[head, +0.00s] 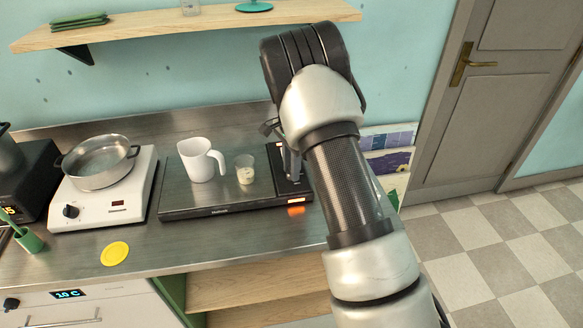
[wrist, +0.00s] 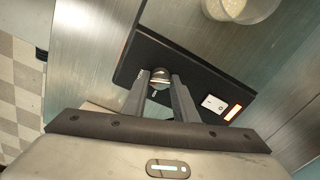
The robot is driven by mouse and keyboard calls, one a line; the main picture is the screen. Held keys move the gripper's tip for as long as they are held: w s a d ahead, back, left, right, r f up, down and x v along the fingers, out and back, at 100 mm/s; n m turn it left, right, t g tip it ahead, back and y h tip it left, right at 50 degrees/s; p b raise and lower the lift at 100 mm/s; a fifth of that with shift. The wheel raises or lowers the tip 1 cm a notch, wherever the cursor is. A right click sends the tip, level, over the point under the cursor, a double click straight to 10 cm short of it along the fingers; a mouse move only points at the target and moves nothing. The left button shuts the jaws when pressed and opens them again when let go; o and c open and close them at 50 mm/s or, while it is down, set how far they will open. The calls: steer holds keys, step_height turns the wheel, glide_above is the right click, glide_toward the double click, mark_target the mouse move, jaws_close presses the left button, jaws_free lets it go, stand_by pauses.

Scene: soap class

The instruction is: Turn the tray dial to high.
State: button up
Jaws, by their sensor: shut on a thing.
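The dark warming tray (head: 225,195) lies on the steel counter. A black control panel (wrist: 200,72) with a small round dial (wrist: 159,74), a white switch (wrist: 213,103) and a lit orange display (wrist: 232,112) fills its right end. My gripper (wrist: 161,80) is shut on the dial, one finger on each side of it. In the head view my gripper (head: 292,170) points down over the panel, and the dial is hidden behind it. The dial's setting cannot be read.
A white jug (head: 202,160) and a small glass beaker (head: 245,169) stand on the tray, left of my gripper. A white hotplate (head: 105,188) with a metal pan (head: 98,162) is farther left. A yellow disc (head: 115,253) lies in front. A shelf (head: 190,25) hangs above.

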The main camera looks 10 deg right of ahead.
steer(key=o, duration=1.1)
steer(key=shift+c, duration=0.2)
step_height(320, 180, up, 18)
steer(key=shift+f+p, duration=0.25)
steer(key=shift+p, duration=0.15)
